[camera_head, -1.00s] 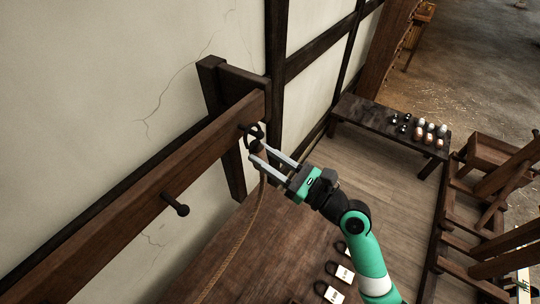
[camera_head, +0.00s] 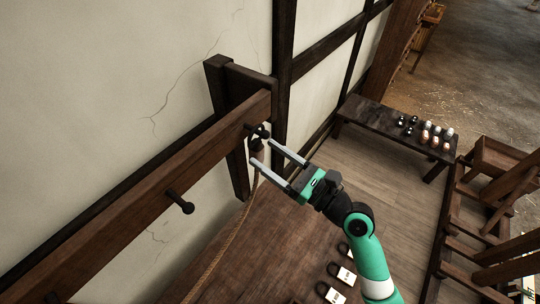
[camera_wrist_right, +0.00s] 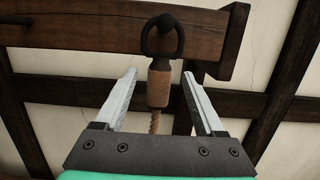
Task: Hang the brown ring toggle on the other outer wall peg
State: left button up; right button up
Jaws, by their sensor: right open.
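The ring toggle has a dark ring (camera_wrist_right: 180,42) and a brown wrapped body (camera_wrist_right: 158,86), with a rope (camera_wrist_right: 154,122) below. The ring hangs around the peg (camera_wrist_right: 165,22) near the right end of the wall rail, and the brown body hangs straight down. It also shows small in the head view (camera_head: 257,146). My right gripper (camera_head: 262,151) is open. In the right wrist view its fingers (camera_wrist_right: 160,78) stand on either side of the brown body, with gaps on both sides. My left gripper is not in view.
Another wall peg (camera_head: 181,203) on the wooden rail (camera_head: 130,190) is bare. A brown tabletop (camera_head: 265,250) with several padlock-shaped items (camera_head: 330,292) lies below. A dark bench (camera_head: 375,125) with small items stands along the wall. A wooden frame (camera_head: 480,225) is at the right.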

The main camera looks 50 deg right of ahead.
jog(key=b+v, duration=0.2)
jog(key=v, duration=0.9)
jog(key=shift+s, duration=0.3)
jog(key=shift+f, duration=0.1)
